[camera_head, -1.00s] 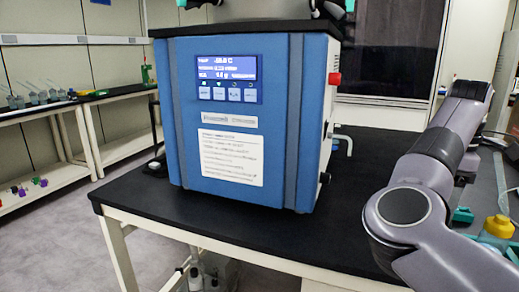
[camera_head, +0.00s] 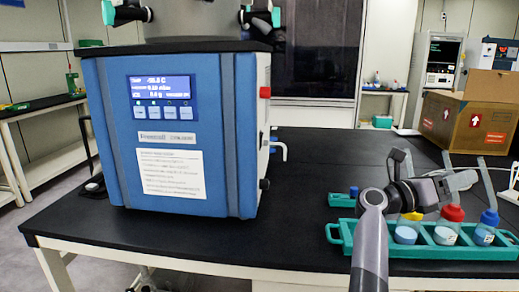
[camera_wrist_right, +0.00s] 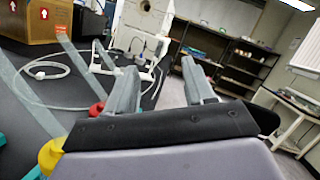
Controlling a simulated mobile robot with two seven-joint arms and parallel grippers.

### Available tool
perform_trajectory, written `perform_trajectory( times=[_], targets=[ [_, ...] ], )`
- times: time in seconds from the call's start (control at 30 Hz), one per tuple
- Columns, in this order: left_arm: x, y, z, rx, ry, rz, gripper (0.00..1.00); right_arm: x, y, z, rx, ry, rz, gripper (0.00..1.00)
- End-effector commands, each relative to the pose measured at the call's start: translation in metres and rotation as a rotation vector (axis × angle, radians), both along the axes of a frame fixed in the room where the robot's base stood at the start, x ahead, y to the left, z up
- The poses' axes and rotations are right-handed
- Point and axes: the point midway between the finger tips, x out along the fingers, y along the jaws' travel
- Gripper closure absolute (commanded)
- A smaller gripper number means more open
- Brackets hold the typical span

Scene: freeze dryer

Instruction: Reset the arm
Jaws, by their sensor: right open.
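My right arm rises at the right of the head view, and its gripper (camera_head: 466,181) is above the green rack (camera_head: 455,252). In the right wrist view the two fingers of this gripper (camera_wrist_right: 158,90) stand apart with nothing between them. The rack holds bottles with a yellow cap (camera_head: 411,216), a red cap (camera_head: 452,213) and a blue cap (camera_head: 489,218). The arm partly hides the rack's left part. The yellow cap (camera_wrist_right: 50,155) and red cap (camera_wrist_right: 97,109) also show low in the wrist view. My left gripper is not in view.
The blue freeze dryer (camera_head: 215,150) stands on the black table (camera_head: 300,215), left of my arm. A smaller green rack (camera_head: 342,200) lies by the arm. A cardboard box (camera_head: 470,120) is at the back right. The table between dryer and racks is clear.

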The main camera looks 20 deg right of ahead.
Motion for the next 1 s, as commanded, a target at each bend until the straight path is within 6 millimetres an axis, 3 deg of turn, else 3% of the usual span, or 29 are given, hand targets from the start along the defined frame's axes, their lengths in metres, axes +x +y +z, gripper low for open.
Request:
perform_trajectory(
  times=[0.13, 0.27, 0.37, 0.57, 0.67, 0.77, 0.9, 1.0],
  targets=[
    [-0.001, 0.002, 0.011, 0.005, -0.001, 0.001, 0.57, 0.027, 0.031, 0.016, -0.243, 0.367, 0.124, 0.47],
    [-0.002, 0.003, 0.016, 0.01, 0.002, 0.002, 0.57, 0.057, 0.073, 0.008, -0.445, 0.694, 0.233, 0.47],
    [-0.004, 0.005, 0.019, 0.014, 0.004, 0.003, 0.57, 0.078, 0.112, -0.013, -0.597, 0.946, 0.316, 0.47],
    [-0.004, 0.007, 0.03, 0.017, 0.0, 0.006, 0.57, 0.093, 0.198, -0.091, -0.904, 1.438, 0.484, 0.47],
    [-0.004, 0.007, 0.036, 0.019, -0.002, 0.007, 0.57, 0.082, 0.24, -0.143, -1.065, 1.673, 0.571, 0.47],
    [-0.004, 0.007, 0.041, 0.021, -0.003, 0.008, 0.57, 0.056, 0.281, -0.196, -1.232, 1.895, 0.66, 0.47],
    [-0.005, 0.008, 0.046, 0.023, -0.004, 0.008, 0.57, 0.0, 0.328, -0.265, -1.475, 2.168, 0.778, 0.47],
    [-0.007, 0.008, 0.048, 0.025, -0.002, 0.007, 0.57, -0.044, 0.352, -0.3, -1.63, 2.312, 0.849, 0.47]
  ],
)
